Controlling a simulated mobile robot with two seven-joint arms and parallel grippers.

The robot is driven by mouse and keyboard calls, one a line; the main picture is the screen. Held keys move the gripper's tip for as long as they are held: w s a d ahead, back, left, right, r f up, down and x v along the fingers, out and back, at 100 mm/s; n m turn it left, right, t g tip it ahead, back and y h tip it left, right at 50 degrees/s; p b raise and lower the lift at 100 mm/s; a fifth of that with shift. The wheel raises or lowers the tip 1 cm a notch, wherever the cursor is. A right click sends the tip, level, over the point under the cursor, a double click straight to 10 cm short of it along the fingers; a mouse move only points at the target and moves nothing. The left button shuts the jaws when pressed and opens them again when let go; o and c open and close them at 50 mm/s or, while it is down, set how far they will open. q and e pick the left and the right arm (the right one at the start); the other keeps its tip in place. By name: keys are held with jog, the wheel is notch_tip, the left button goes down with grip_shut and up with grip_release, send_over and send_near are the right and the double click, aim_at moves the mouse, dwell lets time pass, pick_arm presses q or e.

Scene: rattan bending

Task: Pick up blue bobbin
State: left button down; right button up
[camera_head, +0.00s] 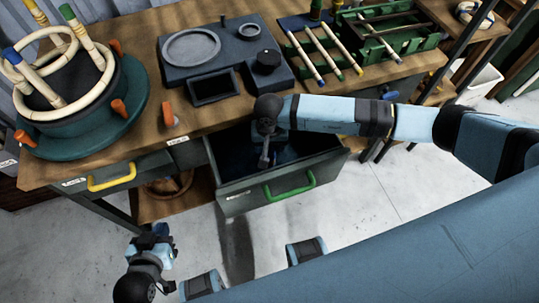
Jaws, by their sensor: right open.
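The open drawer (238,186) with a green handle (290,187) juts out from the front of the workbench. My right gripper (264,162) points down into it, its tips over the drawer's dark interior. It is open, though its small fingers are hard to make out. A dark blue patch (285,153) shows in the drawer beside the gripper; I cannot tell whether this is the blue bobbin. Part of the interior is hidden by my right arm. My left gripper (158,238) is low at the lower left, in front of the bench and apart from it; its jaws are unclear.
A green round fixture (95,137) with bent rattan stands on the bench's left. A dark tool plate (225,70) and a green rack (395,38) with rattan sticks stand further right. A closed drawer with a yellow handle (112,177) is at left. The floor in front is clear.

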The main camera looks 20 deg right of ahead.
grip_shut()
jog(key=shift+r, duration=0.1)
